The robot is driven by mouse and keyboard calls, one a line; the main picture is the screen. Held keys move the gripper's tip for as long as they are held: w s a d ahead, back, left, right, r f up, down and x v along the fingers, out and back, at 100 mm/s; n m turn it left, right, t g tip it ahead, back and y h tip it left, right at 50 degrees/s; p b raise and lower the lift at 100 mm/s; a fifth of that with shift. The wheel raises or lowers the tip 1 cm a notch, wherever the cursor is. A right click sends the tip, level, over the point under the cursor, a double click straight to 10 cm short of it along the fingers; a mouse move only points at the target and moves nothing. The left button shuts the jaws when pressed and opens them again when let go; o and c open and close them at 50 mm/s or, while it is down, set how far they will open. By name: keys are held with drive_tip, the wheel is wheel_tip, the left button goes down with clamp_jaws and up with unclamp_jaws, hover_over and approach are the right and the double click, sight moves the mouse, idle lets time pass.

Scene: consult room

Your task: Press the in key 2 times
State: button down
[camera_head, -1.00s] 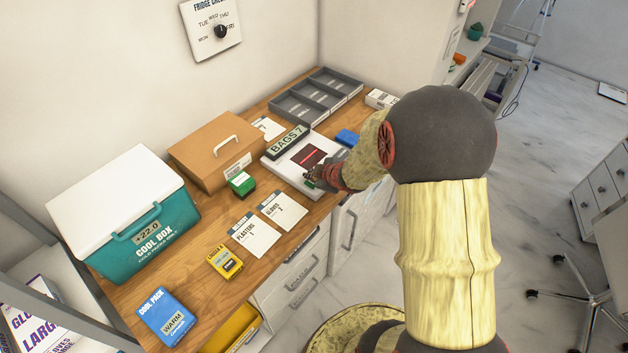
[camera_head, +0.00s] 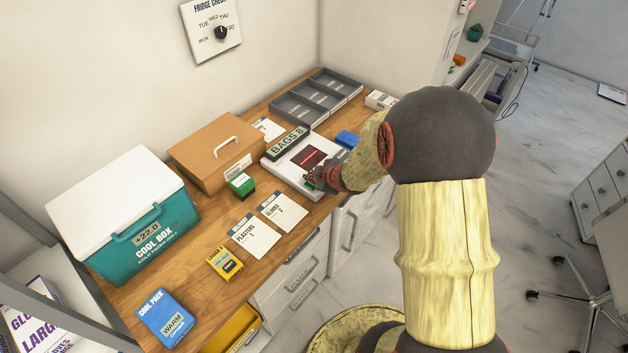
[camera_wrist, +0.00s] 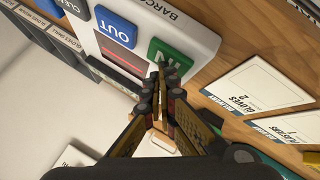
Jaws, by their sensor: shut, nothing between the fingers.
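The white barcode device (camera_head: 281,171) stands on the wooden counter. I cannot tell whether the tips touch the key.
A green box (camera_head: 241,184) and two white cards, plasters (camera_head: 254,236) and gloves (camera_head: 283,211), lie near the device. A blue item (camera_head: 346,138) sits behind my gripper. A grey divided tray (camera_head: 318,95) is at the back.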

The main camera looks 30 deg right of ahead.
sight(312, 183)
drive_tip(key=shift+r+p, duration=0.55)
drive_tip(key=shift+r, duration=0.2)
drive_tip(key=shift+r, duration=0.1)
wheel_tip(312, 183, up, 5)
drive_tip(key=p, duration=0.5)
idle(0.5)
